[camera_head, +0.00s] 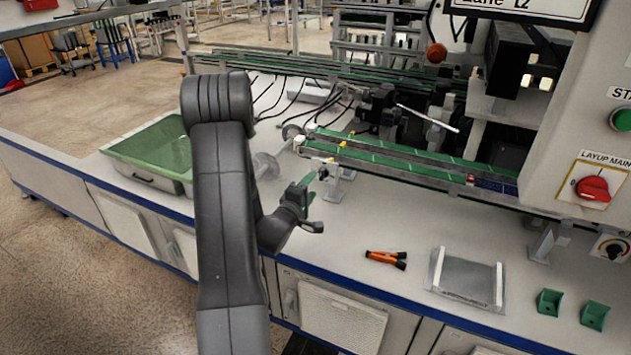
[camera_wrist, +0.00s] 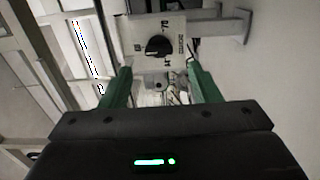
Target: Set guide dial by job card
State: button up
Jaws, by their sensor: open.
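A black round dial (camera_wrist: 157,46) sits on a pale plate (camera_wrist: 130,32) with printed markings, in the upper middle of the wrist view. A marking above the dial looks like 70; the others are too small to read surely. My gripper (camera_wrist: 159,75) has its two green fingers apart and empty, with the dial ahead of and between the fingertips, not touched. In the head view my gripper (camera_head: 308,188) is over the bench near the left end of the green conveyor (camera_head: 400,157). I cannot make out the dial plate there. No job card is clearly readable.
On the bench are orange-handled pliers (camera_head: 386,259), a grey tray (camera_head: 466,277) and two green blocks (camera_head: 549,302). A panel at right carries a red switch (camera_head: 592,188), a green button (camera_head: 621,120) and a black knob (camera_head: 612,248).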

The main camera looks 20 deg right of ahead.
aim_at(322, 174)
jog(key=v, duration=0.9)
jog(key=shift+w+d, duration=0.1)
jog(key=x, duration=1.3)
jog(key=shift+w+d, duration=0.2)
jog(key=shift+d, duration=0.15)
jog(key=shift+s+a, duration=0.1)
